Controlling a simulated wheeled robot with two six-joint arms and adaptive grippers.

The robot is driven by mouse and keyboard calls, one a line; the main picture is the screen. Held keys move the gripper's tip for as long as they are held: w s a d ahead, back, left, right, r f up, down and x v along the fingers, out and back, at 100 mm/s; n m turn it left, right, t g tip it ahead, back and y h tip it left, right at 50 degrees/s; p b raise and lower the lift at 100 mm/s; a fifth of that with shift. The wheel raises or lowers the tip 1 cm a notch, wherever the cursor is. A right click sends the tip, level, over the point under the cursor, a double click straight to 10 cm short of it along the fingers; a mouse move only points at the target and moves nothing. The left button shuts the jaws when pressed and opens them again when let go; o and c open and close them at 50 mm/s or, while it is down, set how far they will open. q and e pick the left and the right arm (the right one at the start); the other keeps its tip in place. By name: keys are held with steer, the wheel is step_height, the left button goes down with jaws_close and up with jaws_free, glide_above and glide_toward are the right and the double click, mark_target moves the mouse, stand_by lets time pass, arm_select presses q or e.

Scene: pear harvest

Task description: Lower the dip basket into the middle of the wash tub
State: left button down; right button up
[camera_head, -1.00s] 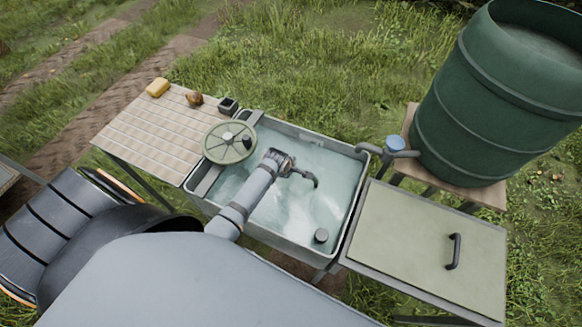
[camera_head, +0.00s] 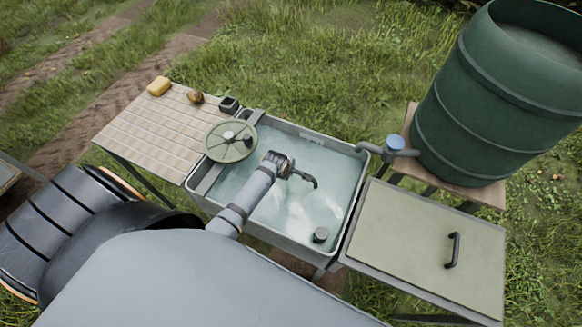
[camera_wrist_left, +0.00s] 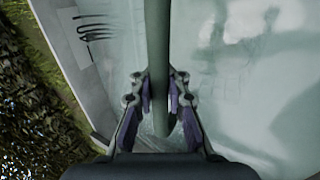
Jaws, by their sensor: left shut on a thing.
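The wash tub (camera_head: 355,205) is a grey rectangular basin of pale, rippled water in the middle of the head view. My left gripper (camera_head: 305,177) is over the tub's middle, its arm coming in from the lower left. In the left wrist view the gripper (camera_wrist_left: 160,103) is shut on a grey-green bar (camera_wrist_left: 157,45), with one finger on each side. I see no basket body in either view, so I cannot tell whether this bar is the dip basket's handle. My right gripper is not in view.
A round green spoked disc (camera_head: 222,150) sits at the tub's left end, by a slatted table (camera_head: 150,130). A dark round plug-like piece (camera_head: 321,235) is near the tub's front right corner. A green barrel (camera_head: 490,110) and a flat panel with a handle (camera_head: 410,245) stand at the right.

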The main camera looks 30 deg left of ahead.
arm_select(q)
steer(key=shift+s+f, duration=0.35)
steer(key=shift+s, duration=0.2)
steer(key=c, duration=1.2)
jaws_free()
steer(key=v, duration=1.2)
steer(key=shift+r, duration=0.1)
